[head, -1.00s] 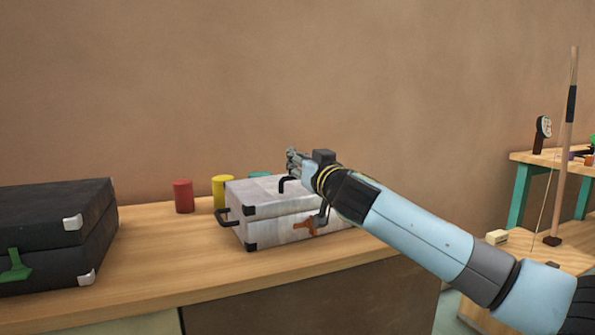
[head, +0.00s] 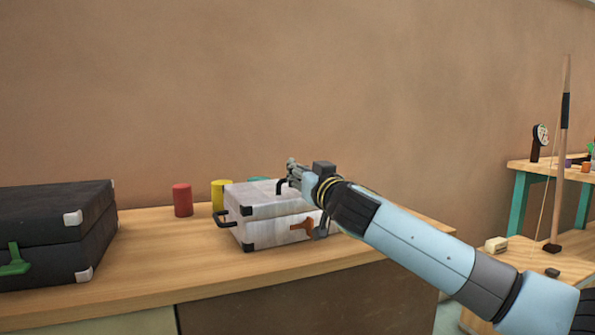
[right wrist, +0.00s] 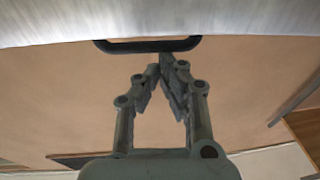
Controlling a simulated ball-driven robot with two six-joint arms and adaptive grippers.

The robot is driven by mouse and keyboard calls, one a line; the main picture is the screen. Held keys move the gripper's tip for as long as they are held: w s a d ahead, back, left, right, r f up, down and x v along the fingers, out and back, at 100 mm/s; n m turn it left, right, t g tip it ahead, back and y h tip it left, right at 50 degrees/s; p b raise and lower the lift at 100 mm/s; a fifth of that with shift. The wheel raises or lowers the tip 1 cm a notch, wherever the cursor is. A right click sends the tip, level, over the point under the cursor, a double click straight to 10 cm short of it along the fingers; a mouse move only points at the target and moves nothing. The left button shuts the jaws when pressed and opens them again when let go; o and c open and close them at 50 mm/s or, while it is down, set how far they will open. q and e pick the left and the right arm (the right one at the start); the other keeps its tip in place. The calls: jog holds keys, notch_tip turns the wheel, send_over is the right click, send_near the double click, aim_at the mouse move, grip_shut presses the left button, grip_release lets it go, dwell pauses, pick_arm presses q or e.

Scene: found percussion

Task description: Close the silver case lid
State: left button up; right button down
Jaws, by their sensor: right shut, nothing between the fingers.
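The silver case (head: 265,213) sits on the wooden counter with its lid (head: 252,194) down and level, as far as the head view shows. A black handle (head: 220,217) is on its left end, and an orange-brown latch (head: 302,225) is on its front. My right gripper (head: 292,167) is shut and empty, just above the lid's right part, beside a dark handle (head: 281,186). In the right wrist view the shut fingertips (right wrist: 166,62) are close to a black handle (right wrist: 148,44) at the edge of a silver surface (right wrist: 150,18). My left gripper is not in view.
A black case (head: 50,230) with a green latch stands at the left of the counter (head: 170,255). A teal-legged table (head: 521,195) is at the right.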

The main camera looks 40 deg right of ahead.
jog(key=shift+d+f, duration=0.15)
jog(key=shift+f, duration=0.4)
jog(key=shift+r+p, duration=0.3)
jog(key=shift+w+r+p, duration=0.2)
jog(key=shift+r+p, duration=0.75)
jog(key=shift+r, duration=0.25)
jog(key=shift+w+r+p, duration=0.25)
jog(key=shift+r+p, duration=0.7)
jog(key=shift+r, duration=0.3)
jog(key=shift+s+a+f+b, duration=0.15)
jog(key=shift+s+f+b, duration=0.2)
jog(key=shift+s+f, duration=0.2)
jog(key=shift+s+a+f+b, duration=0.15)
jog(key=shift+s+f+b, duration=0.15)
jog(key=shift+s+f, duration=0.25)
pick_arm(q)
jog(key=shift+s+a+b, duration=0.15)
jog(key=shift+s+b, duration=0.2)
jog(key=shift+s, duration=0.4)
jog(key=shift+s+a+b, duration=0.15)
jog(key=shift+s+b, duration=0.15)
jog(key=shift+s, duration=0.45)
pick_arm(e)
jog(key=s+a+f, duration=0.1)
jog(key=s+f, duration=0.2)
jog(key=s, duration=0.3)
jog(key=shift+s+a, duration=0.2)
jog(key=shift+s, duration=0.1)
